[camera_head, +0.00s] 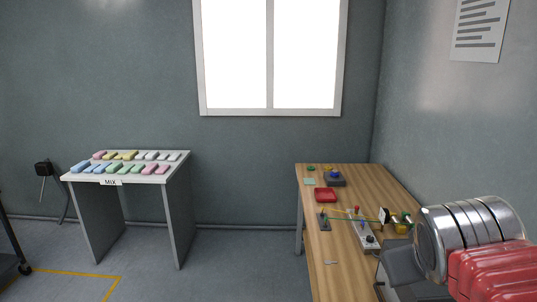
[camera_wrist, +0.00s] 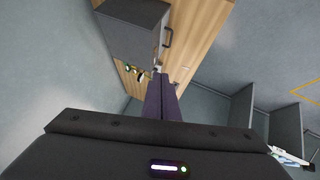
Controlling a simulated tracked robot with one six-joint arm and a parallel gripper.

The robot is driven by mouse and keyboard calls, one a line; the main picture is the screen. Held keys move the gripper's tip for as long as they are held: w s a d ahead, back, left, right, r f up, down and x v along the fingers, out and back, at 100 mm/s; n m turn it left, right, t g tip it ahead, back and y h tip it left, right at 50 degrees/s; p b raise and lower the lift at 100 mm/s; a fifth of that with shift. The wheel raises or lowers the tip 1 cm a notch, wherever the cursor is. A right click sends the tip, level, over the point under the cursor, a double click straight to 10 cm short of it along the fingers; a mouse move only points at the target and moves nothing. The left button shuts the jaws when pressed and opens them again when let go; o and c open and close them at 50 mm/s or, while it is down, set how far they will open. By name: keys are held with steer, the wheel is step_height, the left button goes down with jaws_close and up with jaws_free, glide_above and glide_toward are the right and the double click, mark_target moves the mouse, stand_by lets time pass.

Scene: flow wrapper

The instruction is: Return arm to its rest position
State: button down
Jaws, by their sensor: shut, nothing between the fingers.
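My gripper (camera_wrist: 161,78) shows in the wrist view as two dark fingers close side by side. It is shut with nothing between the fingers. In the wrist view the fingers point toward a wooden table (camera_wrist: 201,22), with a dark grey box (camera_wrist: 130,28) with a handle at upper left. I cannot tell the distance between the fingers and the table. I cannot make out the gripper in the head view.
The wooden table (camera_head: 345,228) at right carries a red tray (camera_head: 325,195) and small devices. A white table (camera_head: 125,180) with several coloured pieces stands at left. Open floor (camera_head: 235,262) lies between them. A silver and red ribbed body fills the lower right corner.

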steer(key=s+a+f+g+y, duration=0.1)
steer(key=s+a+f+y, duration=0.1)
steer(key=a+f, duration=0.3)
steer(key=s+a+f+y, duration=0.1)
steer(key=s+a+f, duration=0.4)
steer(key=a+f, duration=0.1)
steer(key=shift+f+m+g+y, duration=0.3)
steer(key=shift+f+g+y, duration=0.05)
steer(key=shift+g+y, duration=0.05)
